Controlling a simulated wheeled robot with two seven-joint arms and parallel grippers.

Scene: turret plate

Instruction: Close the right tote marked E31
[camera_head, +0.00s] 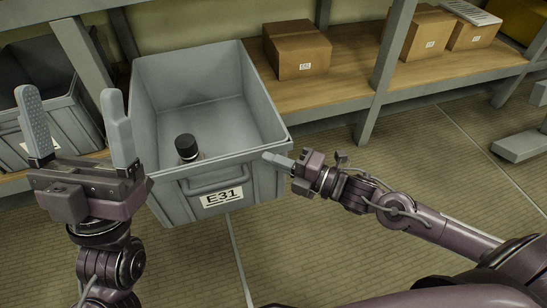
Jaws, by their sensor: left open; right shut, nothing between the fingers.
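The grey tote marked E31 (218,197) sticks out from the shelf toward me, with its handle and label on the front. A small black-capped object (186,147) stands inside it. My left gripper (75,120) is open and empty, fingers pointing up, in front of the tote's left side. My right gripper (270,157) is shut and empty, with its fingertips at the tote's front right corner. I cannot tell whether they touch it.
Another grey tote (75,122) sits on the shelf at the left, partly hidden by my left gripper. Cardboard boxes (296,50) stand on the wooden shelf (345,82) to the right. A grey upright (385,75) divides the shelf. The floor (440,160) at the right is mostly clear.

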